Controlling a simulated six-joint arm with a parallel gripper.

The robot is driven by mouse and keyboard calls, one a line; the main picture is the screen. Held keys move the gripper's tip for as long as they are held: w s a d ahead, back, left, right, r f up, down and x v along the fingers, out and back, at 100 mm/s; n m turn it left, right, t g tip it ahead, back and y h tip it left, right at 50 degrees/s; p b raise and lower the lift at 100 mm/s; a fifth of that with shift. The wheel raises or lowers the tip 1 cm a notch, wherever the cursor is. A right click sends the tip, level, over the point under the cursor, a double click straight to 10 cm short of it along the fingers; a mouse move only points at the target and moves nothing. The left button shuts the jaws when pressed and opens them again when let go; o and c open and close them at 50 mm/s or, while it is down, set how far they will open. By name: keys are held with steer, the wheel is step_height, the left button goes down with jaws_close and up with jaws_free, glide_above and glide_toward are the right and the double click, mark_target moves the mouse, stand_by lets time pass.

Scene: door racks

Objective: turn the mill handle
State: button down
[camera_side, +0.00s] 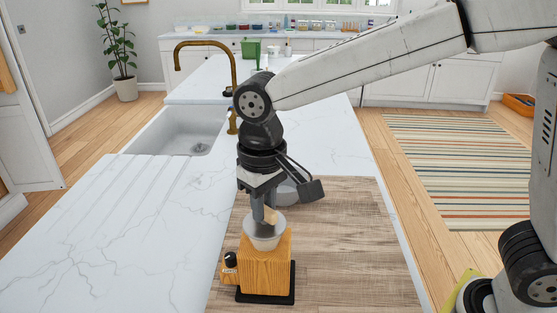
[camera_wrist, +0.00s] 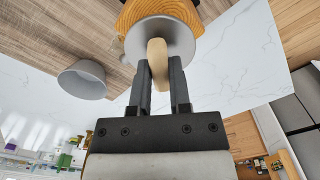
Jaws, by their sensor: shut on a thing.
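The mill is a wooden box (camera_side: 266,272) on a dark base, with a grey bowl-like top (camera_side: 264,238) and a black knob at its left side. It stands on the wooden board. The pale wooden handle (camera_side: 270,215) rises over the bowl-like top; it also shows in the wrist view (camera_wrist: 157,60). My gripper (camera_side: 264,212) points down over the mill, and its fingers (camera_wrist: 160,72) are shut on the handle from both sides. The handle's lower end and any crank arm are hidden.
A grey bowl (camera_side: 287,192) stands on the board (camera_side: 340,235) behind the mill, partly hidden by my wrist; it also shows in the wrist view (camera_wrist: 82,80). A sink (camera_side: 180,130) with a brass faucet (camera_side: 233,75) lies behind left. The board right of the mill is clear.

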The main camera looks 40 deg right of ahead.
steer(key=m, duration=0.4)
steer(key=shift+m, duration=0.3)
steer(key=m, duration=0.3)
steer(key=shift+m, duration=0.3)
steer(key=m, duration=0.3)
steer(key=shift+m, duration=0.3)
steer(key=m, duration=0.4)
steer(key=shift+r, duration=0.1)
steer(key=c, duration=0.6)
jaws_free()
steer(key=shift+o, duration=0.2)
steer(key=shift+r, duration=3.9)
